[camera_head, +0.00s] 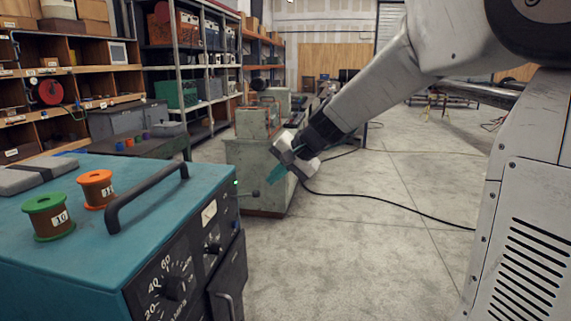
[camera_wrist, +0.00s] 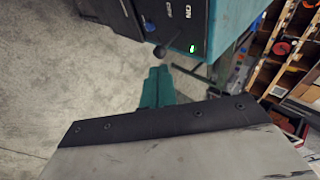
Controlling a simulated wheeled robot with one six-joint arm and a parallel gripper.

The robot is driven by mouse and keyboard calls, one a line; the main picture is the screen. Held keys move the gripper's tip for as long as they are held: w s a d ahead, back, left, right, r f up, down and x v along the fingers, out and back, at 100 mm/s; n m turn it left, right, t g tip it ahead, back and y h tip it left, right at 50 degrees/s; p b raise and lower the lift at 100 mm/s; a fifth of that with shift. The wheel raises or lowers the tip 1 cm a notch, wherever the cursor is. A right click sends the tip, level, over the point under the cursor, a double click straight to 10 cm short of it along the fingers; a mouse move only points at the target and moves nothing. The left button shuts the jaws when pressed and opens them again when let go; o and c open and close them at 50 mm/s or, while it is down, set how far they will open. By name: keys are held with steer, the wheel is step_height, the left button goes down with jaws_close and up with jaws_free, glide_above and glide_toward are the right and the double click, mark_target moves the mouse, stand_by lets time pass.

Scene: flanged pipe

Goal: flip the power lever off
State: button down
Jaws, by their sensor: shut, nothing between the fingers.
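The power lever (camera_wrist: 159,50) is a dark ball-ended stick on the black front panel of a teal machine (camera_head: 95,235). In the wrist view it stands out from the panel near the white ON marking (camera_wrist: 190,11), and a green lamp (camera_wrist: 192,48) is lit beside it. In the head view the panel is seen at a steep angle, with the green lamp (camera_head: 235,182) at its far edge. My gripper (camera_head: 277,174) has teal fingers, shut and empty, in the air right of that panel edge. In the wrist view the fingers (camera_wrist: 158,86) are below the lever's ball, apparently apart from it.
A grey-green cabinet (camera_head: 250,170) stands behind my gripper. A black cable (camera_head: 400,206) crosses the open floor.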

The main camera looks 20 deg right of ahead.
mark_target(244, 196)
steer(key=shift+x, duration=2.35)
